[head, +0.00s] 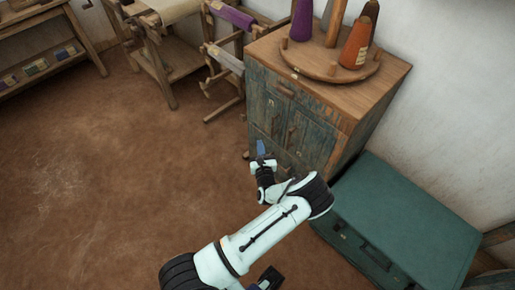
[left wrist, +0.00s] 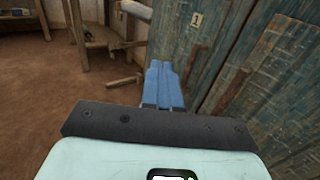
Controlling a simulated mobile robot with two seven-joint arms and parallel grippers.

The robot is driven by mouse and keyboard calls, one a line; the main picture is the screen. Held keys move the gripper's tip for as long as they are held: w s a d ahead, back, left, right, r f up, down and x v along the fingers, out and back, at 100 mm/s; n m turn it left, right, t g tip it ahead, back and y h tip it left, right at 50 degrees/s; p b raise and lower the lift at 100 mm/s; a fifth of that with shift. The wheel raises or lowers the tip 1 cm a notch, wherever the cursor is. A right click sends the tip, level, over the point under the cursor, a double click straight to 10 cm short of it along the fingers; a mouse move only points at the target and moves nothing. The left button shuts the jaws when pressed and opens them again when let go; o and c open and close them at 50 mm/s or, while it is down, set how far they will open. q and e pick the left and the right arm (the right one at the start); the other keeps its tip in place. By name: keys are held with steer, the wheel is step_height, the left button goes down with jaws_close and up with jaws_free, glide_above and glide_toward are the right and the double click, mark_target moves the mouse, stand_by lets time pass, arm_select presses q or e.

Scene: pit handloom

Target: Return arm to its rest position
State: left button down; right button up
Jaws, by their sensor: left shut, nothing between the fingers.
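My left gripper (head: 261,149) is in front of the weathered blue-grey wooden cabinet (head: 292,118). Its blue fingers are together with nothing between them; they also show in the left wrist view (left wrist: 164,85). My left arm reaches up from the bottom of the head view and bends near the cabinet's lower front. In the left wrist view the fingers point along the cabinet front (left wrist: 262,75), and I cannot tell whether they touch it. My right gripper is not in view.
A round wooden stand (head: 325,67) with orange and purple thread cones is on the cabinet. A teal chest (head: 405,225) stands right of my arm. Wooden loom frames (head: 160,60) stand at the back, and a shelf (head: 45,60) at the left. The brown floor (head: 100,190) is clear.

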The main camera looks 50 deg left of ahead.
arm_select(q)
steer(key=shift+s+d, duration=0.1)
steer(key=shift+s, duration=0.5)
steer(key=shift+s, duration=0.1)
